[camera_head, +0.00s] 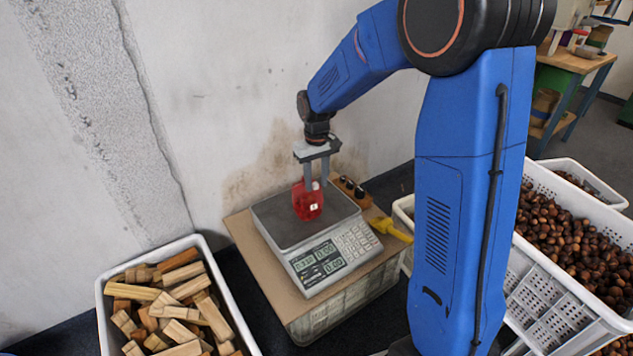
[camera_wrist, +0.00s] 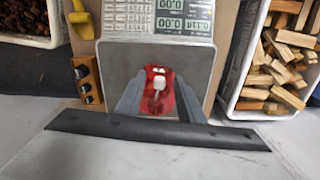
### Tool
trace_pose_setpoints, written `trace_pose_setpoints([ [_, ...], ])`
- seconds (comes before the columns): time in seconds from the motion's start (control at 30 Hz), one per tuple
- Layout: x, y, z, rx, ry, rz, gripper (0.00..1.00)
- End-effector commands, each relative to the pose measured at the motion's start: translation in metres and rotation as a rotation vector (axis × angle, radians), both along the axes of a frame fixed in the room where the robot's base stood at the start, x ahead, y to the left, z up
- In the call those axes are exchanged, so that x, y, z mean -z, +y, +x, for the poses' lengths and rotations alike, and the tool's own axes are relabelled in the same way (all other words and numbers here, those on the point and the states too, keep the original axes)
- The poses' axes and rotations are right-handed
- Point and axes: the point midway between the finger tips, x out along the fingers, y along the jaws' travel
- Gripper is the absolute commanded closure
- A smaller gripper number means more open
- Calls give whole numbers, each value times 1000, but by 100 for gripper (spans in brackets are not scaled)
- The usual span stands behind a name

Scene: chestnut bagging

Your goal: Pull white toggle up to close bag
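A red mesh bag (camera_head: 306,207) sits on the scale's plate; in the wrist view the bag (camera_wrist: 168,103) shows between my fingers. The white toggle (camera_wrist: 159,84) is at the bag's top, roughly midway between the fingertips. It looks like a small pale spot (camera_head: 316,186) in the head view. My gripper (camera_head: 316,184) points down over the bag, its two fingers apart. In the wrist view my gripper (camera_wrist: 159,98) shows gaps between the fingers and the toggle. A small white mark shows on the bag. The bag's contents are hard to see.
The scale (camera_head: 325,262) stands on a cardboard-topped crate (camera_head: 262,257). A yellow-handled tool (camera_head: 390,229) and a wooden block with dark knobs (camera_head: 352,189) lie beside it. A bin of wood pieces (camera_head: 103,300) is left, chestnut crates (camera_head: 545,255) right. A wall is behind.

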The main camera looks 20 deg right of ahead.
Motion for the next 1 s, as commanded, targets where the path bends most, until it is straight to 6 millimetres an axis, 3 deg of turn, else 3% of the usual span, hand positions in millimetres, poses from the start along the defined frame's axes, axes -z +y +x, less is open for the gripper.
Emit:
trace_pose_setpoints([
  [0.27,0,0,0,0,0,0,66],
  [0.47,-16,0,0,0,-2,0,66],
  [1.0,-121,0,0,0,-3,1,66],
])
